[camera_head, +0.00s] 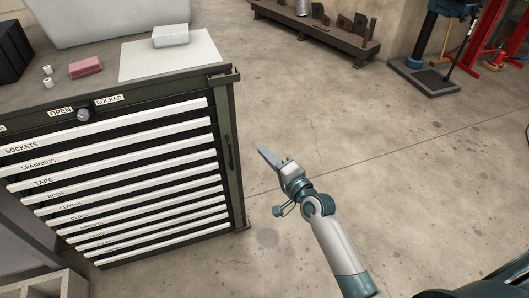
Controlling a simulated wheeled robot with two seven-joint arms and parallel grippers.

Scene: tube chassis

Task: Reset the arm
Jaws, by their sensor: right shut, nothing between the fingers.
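My right arm comes in from the bottom right. Its gripper (270,157) is shut and empty, held over bare floor just right of the tool cabinet. It points to the upper left, apart from the cabinet in the picture. My left gripper does not show. The dark green tool cabinet (229,150) has several drawers with white labelled fronts, such as SOCKETS, SPANNERS and TAPE. All the drawers look closed. A lock knob (83,115) sits between the OPEN and LOCKED labels.
On the cabinet top are a pink block (85,68), a white box (170,36) on a pale sheet, and two small white pieces. A low bench (318,30) stands at the back. A blue machine (425,75) and red stands are at the upper right. The middle floor is clear.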

